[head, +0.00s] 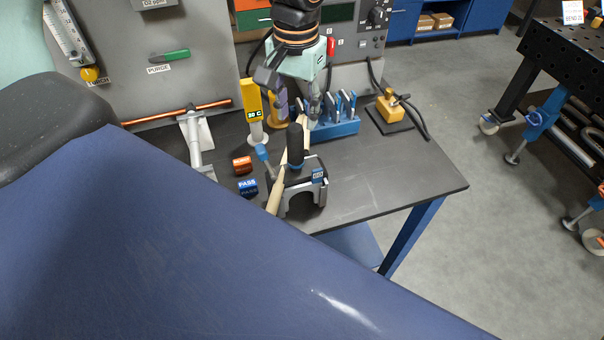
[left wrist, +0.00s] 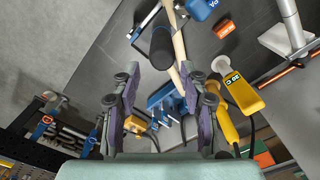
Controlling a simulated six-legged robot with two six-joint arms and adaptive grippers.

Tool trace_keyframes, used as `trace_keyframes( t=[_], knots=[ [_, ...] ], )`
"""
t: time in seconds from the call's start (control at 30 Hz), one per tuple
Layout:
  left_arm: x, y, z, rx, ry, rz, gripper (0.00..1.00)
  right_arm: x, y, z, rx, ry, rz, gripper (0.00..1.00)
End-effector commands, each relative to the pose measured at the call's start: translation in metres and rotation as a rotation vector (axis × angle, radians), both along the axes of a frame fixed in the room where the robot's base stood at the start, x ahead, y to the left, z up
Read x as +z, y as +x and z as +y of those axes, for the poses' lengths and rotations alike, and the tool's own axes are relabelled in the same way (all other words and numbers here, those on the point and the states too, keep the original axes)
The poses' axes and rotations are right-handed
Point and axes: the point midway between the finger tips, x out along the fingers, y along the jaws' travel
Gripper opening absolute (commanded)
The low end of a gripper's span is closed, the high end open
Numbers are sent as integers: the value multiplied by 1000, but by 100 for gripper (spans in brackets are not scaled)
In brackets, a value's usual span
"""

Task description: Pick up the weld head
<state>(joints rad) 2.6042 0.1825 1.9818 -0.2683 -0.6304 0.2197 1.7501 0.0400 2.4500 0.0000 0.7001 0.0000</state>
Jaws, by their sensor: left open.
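The weld head (head: 311,191) stands on the dark bench. It looks like a dark body with a grey horseshoe-shaped front, a small display and an upright black handle. The handle also shows as a black cylinder at the top of the left wrist view (left wrist: 163,50). My left gripper (head: 290,97) is open and empty, above and behind the weld head in the head view. In the left wrist view its fingers (left wrist: 158,76) are spread, with the handle beyond their tips and apart from them. My right gripper is not in view.
A pale wooden stick (head: 274,198) lies close beside the weld head. Around it are a blue rack (head: 338,130), a yellow gauge (head: 252,100), a blue PASS block (head: 248,188) and an orange block (head: 242,165).

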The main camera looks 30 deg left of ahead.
Motion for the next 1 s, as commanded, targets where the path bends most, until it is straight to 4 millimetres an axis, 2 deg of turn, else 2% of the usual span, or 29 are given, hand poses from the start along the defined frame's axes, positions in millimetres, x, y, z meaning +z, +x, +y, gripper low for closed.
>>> trace_keyframes(
  t=[0.1, 0.3, 0.57, 0.8, 1.0],
  knots=[
    [-21, -6, 0, 1, -2, 8, 44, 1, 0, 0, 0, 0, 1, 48],
    [-52, -7, 0, 1, -2, 6, 44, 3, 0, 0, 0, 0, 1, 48],
    [-70, -6, 1, 0, 0, 5, 44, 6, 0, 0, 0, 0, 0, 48],
    [-103, -6, 1, 0, 0, 5, 44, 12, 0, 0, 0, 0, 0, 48],
    [-115, -4, 1, 0, 0, 1, 44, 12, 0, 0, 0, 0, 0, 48]
  ],
)
